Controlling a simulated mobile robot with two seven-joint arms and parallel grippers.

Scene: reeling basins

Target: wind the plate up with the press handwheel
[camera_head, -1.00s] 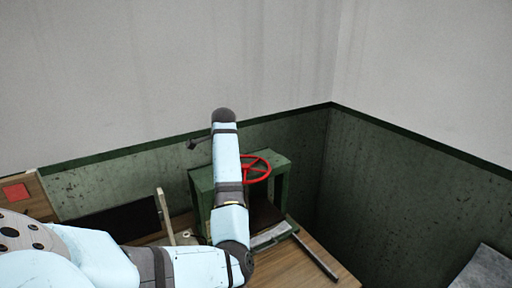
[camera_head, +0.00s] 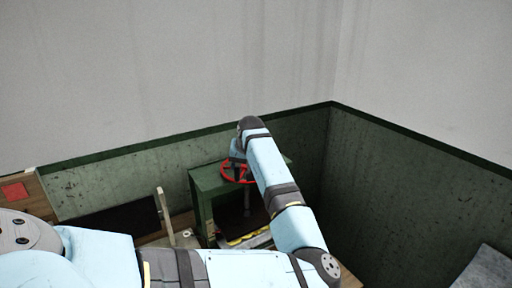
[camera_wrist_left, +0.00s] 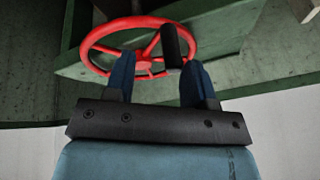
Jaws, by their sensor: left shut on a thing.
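The red press handwheel (camera_head: 226,178) lies flat on top of the green press frame (camera_head: 203,186), in the far corner of the bench. In the left wrist view the red wheel (camera_wrist_left: 91,38) has spokes and an upright black handle (camera_wrist_left: 171,42). My left gripper (camera_head: 237,160) is at the wheel's far left side and partly hidden by its wrist. A spindle (camera_head: 246,203) shows under the press top. The plate is dark and hard to make out. My right gripper is not in view.
Green-and-grey walls meet in a corner close behind and right of the press. A pale upright post (camera_head: 163,211) and a dark panel (camera_head: 115,224) stand to the left. A red square (camera_head: 14,191) lies at far left. A grey slab (camera_head: 487,270) is at lower right.

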